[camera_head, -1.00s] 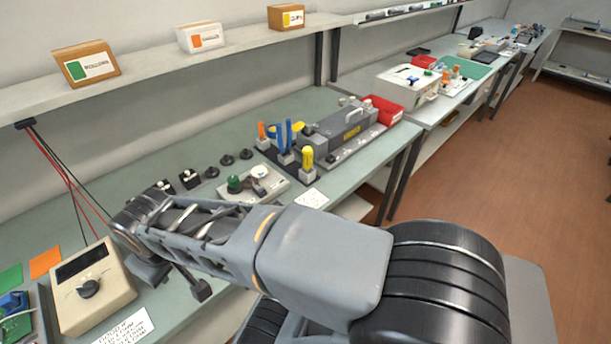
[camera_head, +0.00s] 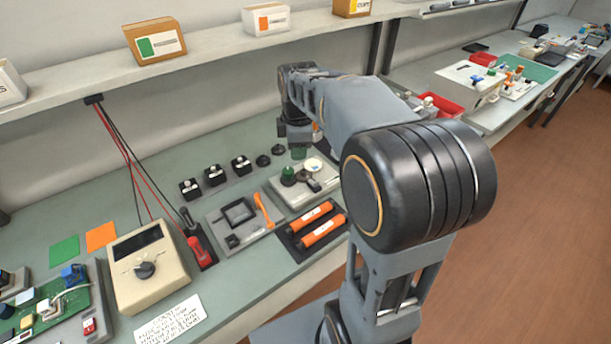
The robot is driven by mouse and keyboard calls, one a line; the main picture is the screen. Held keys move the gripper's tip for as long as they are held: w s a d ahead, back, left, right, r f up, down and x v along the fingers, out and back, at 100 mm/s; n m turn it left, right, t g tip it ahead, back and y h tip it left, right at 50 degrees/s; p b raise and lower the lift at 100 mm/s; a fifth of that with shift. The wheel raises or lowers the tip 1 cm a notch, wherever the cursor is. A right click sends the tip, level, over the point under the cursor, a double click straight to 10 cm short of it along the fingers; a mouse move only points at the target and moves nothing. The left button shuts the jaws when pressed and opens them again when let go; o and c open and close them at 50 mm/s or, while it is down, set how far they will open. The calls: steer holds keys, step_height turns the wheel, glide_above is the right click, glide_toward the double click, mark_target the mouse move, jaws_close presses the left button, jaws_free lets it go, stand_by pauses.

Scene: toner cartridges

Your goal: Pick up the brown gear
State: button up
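A light grey tray (camera_head: 279,190) on the bench holds several small round parts. A green knob-like part (camera_head: 288,174) is at its left and a cream disc (camera_head: 314,163) at its back right. A brownish-grey disc (camera_head: 305,175) between them looks like the brown gear, but it is small and its colour is hard to make out. My gripper (camera_head: 298,152) points down just above the back of the tray. Something dark green shows at its tip; I cannot tell whether it is held or lies behind. The finger gap is not clear.
A dark tray with two orange cartridges (camera_head: 310,215) lies in front of the gear tray. A grey tray with an orange tool (camera_head: 264,208) is to the left, and black blocks (camera_head: 215,175) stand behind. My arm hides the bench to the right.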

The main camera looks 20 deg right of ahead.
steer(key=w+d+f+n+g, duration=0.1)
steer(key=w+d+f+n, duration=0.1)
steer(key=w+d+n, duration=0.3)
steer(key=n, duration=0.3)
glide_above(304, 172)
step_height(304, 172, down, 8)
steer(key=shift+w+d+r, duration=0.1)
steer(key=shift+w+r, duration=0.05)
steer(key=shift+f, duration=3.05)
jaws_close()
steer(key=shift+r, duration=0.1)
